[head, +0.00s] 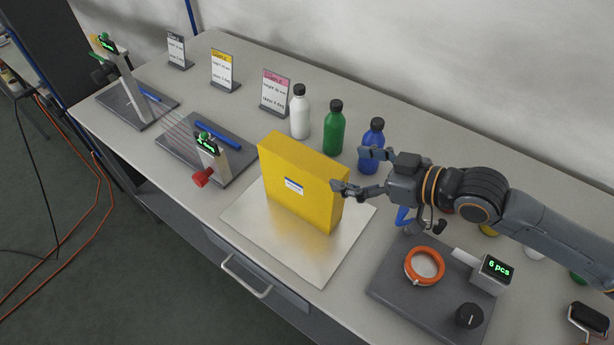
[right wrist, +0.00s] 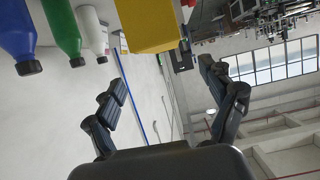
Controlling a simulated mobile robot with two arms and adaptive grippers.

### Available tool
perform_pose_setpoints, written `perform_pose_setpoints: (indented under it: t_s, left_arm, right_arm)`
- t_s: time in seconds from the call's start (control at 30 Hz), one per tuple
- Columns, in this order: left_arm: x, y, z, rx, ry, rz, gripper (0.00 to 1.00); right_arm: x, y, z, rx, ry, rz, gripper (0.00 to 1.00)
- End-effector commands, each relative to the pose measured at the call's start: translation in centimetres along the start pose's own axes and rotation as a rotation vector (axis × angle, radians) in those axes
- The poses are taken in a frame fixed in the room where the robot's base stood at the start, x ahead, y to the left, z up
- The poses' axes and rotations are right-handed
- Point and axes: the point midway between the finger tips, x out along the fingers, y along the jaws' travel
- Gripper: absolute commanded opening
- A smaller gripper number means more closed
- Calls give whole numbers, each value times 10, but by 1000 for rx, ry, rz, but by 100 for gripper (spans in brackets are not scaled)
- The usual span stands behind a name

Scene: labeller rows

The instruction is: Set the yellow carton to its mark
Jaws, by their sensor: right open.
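The yellow carton (head: 304,187) stands upright on a bright metal plate (head: 300,255) near the table's front edge. A small white and blue label is on its front. My right gripper (head: 352,170) is open and empty at the carton's right side. One finger overlaps the carton's right edge in the head view; I cannot tell whether it touches. In the right wrist view the carton (right wrist: 148,24) appears ahead of and between the spread fingertips (right wrist: 161,73). I cannot make out a mark for the carton. My left gripper is not in view.
White (head: 300,115), green (head: 334,130) and blue (head: 371,143) bottles stand behind the carton. Sign cards (head: 224,72) line the back. Devices on dark bases (head: 180,150) stand left. A dark base with an orange ring (head: 425,265) and a "6 pcs" display (head: 494,271) lies right.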

Motion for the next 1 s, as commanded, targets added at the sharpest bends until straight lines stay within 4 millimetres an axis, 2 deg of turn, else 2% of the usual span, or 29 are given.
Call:
perform_pose_setpoints:
  t_s: [0.13,0.3,0.57,0.7,0.8,1.0]
  left_arm:
    - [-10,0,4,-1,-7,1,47]
    - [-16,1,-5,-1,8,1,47]
    - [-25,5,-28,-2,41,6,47]
    - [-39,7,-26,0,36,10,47]
    - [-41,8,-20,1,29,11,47]
    - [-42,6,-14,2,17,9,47]
  right_arm:
    - [28,-1,-4,2,4,-2,83]
    - [52,0,-3,1,2,0,83]
    - [70,-1,-2,1,1,0,83]
    - [90,-4,-2,3,1,-1,83]
    - [104,-3,0,0,1,0,83]
    - [113,-3,3,-1,0,2,83]
